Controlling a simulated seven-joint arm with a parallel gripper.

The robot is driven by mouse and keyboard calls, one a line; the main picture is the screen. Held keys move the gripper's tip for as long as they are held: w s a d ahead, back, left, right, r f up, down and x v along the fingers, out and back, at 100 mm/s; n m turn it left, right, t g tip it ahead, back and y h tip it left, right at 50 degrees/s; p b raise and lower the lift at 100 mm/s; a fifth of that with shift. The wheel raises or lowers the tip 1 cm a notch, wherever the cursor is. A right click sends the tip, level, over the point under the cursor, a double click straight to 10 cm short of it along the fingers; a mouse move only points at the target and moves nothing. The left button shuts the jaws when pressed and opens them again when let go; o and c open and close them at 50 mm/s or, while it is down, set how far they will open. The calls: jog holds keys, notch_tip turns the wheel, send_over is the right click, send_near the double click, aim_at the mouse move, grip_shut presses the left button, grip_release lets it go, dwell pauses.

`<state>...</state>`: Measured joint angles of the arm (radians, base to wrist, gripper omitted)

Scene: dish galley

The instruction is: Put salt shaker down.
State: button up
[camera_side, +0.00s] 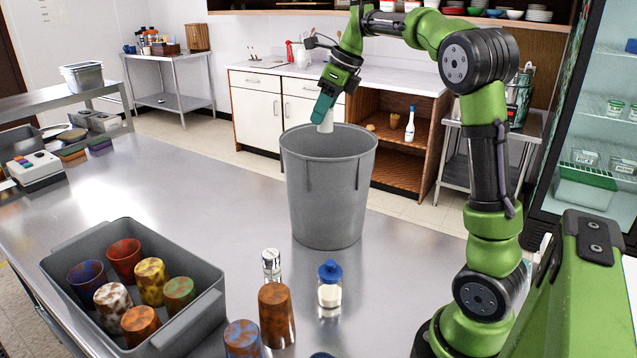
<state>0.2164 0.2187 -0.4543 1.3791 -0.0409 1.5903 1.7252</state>
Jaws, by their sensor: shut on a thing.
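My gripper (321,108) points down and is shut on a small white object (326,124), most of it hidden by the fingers. The white object shows over the mouth of a tall grey bin (326,203); I cannot tell whether it is above or just inside the rim. I cannot tell whether it is a shaker.
A grey tub (205,308) with several mottled cups sits at the front left of the counter (180,195). A blue and orange cup (242,339) stands at the front edge. The counter left of the bin is clear.

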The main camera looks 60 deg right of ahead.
jog(key=w+a+f+n+y, duration=0.1)
jog(key=w+a+n, duration=0.1)
jog(key=w+a, duration=0.6)
jog(key=w+a+f+n, duration=0.1)
jog(key=w+a+n, duration=0.1)
jog(key=w+a, duration=0.6)
jog(key=shift+g, duration=0.3)
jog(key=shift+s+a+f, duration=0.35)
jog(key=shift+s+f, duration=0.05)
jog(key=shift+f, duration=4.25)
jog(key=shift+s+a+f, duration=0.35)
jog(key=shift+s+f, duration=0.05)
jog(key=shift+f, duration=4.2)
jog(key=shift+s+a+f, duration=0.35)
jog(key=shift+s+f, duration=0.05)
jog(key=shift+f, duration=4.25)
jog(key=o, duration=1.1)
jog(key=shift+f, duration=0.15)
